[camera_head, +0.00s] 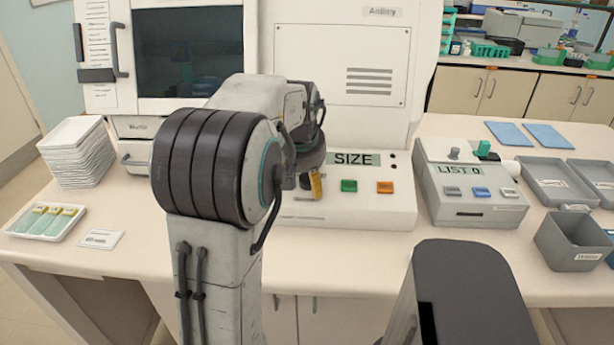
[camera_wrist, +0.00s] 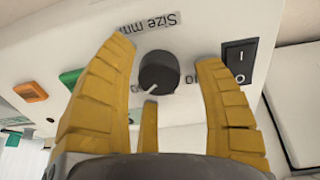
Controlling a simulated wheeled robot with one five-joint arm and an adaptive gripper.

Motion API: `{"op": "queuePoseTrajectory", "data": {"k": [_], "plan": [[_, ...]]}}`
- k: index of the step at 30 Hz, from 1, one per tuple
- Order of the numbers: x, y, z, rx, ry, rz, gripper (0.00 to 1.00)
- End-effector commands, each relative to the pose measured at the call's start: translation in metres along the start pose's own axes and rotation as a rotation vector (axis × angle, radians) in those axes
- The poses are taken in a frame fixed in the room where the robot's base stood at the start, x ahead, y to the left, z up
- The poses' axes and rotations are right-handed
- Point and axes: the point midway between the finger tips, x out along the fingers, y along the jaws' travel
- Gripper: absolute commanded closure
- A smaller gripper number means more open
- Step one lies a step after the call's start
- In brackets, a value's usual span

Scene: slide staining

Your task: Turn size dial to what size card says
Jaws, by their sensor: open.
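The size dial (camera_wrist: 158,72) is a round black knob with a pale pointer mark, on the white machine panel (camera_head: 350,205). The panel label "Size mm" (camera_wrist: 160,22) appears upside down beside it in the wrist view. My gripper (camera_wrist: 167,55) is open, its yellow fingers on either side of the dial with gaps showing. In the head view, my arm hides the dial and most of my gripper (camera_head: 316,185). The dial's scale is too small to read. A small white card (camera_head: 101,238) lies on the table at left; its print is unreadable and I cannot tell whether it is the size card.
A black rocker switch (camera_wrist: 239,62) is near one finger. Green (camera_head: 349,186) and orange (camera_head: 385,187) buttons are on the panel. A grey box (camera_head: 470,195) marked "LIST" stands right. A slide tray (camera_head: 62,228) and stacked white trays (camera_head: 75,155) are left.

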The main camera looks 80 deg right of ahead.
Motion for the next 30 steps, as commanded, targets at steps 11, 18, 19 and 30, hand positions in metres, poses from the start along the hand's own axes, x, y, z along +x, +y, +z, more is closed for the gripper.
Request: {"op": "queuePoseTrajectory", "data": {"k": [11,18,19,30], "plan": [[-0.0004,0.0,-0.0001,0.0,0.0,0.0,0.65],[-0.0006,-0.0002,-0.0007,0.0,0.003,0.0,0.86],[-0.0006,-0.0002,-0.0008,0.0,0.003,0.0,0.89],[-0.0001,-0.001,-0.0014,-0.06,0.009,0.001,0.97]]}}
